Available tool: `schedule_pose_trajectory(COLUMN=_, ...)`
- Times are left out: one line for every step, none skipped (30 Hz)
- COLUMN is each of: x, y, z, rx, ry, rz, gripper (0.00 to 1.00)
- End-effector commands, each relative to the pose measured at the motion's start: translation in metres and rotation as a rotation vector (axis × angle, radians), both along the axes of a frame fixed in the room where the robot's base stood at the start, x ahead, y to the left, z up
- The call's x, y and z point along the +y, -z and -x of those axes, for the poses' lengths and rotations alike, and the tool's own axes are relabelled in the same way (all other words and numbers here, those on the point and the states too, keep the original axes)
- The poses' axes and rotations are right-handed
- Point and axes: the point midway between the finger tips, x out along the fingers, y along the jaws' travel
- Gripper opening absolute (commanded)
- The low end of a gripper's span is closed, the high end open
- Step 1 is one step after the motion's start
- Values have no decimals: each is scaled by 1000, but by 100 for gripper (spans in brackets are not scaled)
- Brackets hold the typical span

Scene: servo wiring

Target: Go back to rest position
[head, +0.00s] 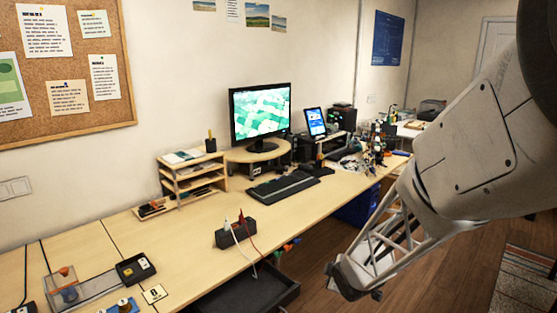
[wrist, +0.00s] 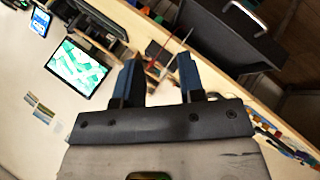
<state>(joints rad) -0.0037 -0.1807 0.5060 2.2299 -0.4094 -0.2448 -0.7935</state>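My gripper (wrist: 159,72) shows in the wrist view, its two dark blue-tipped fingers spread well apart. I see nothing held between them; the gap shows background of the desk and cables. In the head view my arm fills the right side, raised over the floor in front of the desk. I cannot make out the fingertips clearly there. The wooden desk (head: 195,243) runs along the wall. A black box (head: 236,236) with a red and a white lead stands near its front edge, apart from my arm.
A monitor (head: 260,112), keyboard (head: 283,186) and wooden letter tray (head: 192,173) stand on the desk. A black open drawer or bin (head: 245,292) juts out below the front edge. Small parts lie at the near left. The floor (head: 440,270) by my arm looks clear.

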Motion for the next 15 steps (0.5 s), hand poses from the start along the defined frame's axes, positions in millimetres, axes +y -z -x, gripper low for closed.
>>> schedule_pose_trajectory(x=-4, y=-15, z=8, rx=18, ry=46, rz=-16, gripper=36)
schedule_pose_trajectory(x=-7, y=-22, z=13, rx=32, ry=77, rz=-28, gripper=36)
schedule_pose_trajectory(x=-10, y=-30, z=21, rx=52, ry=116, rz=-42, gripper=36)
schedule_pose_trajectory(x=-12, y=-37, z=26, rx=65, ry=146, rz=-55, gripper=36)
schedule_pose_trajectory(x=-14, y=-43, z=32, rx=80, ry=176, rz=-67, gripper=36)
schedule_pose_trajectory(x=-17, y=-51, z=40, rx=98, ry=216, rz=-83, gripper=36)
schedule_pose_trajectory(x=-19, y=-58, z=47, rx=111, ry=246, rz=-96, gripper=36)
schedule_pose_trajectory(x=-21, y=-64, z=53, rx=126, ry=275, rz=-109, gripper=36)
schedule_pose_trajectory(x=-23, y=-72, z=62, rx=143, ry=316, rz=-127, gripper=36)
schedule_pose_trajectory(x=-25, y=-78, z=69, rx=158, ry=345, rz=-141, gripper=36)
schedule_pose_trajectory(x=-26, y=-83, z=76, rx=171, ry=375, rz=-154, gripper=36)
schedule_pose_trajectory(x=-28, y=-91, z=86, rx=189, ry=415, rz=-173, gripper=36)
schedule_pose_trajectory(x=-29, y=-96, z=94, rx=203, ry=445, rz=-187, gripper=36)
schedule_pose_trajectory(x=-30, y=-102, z=102, rx=216, ry=474, rz=-201, gripper=36)
schedule_pose_trajectory(x=-31, y=-109, z=112, rx=234, ry=514, rz=-220, gripper=36)
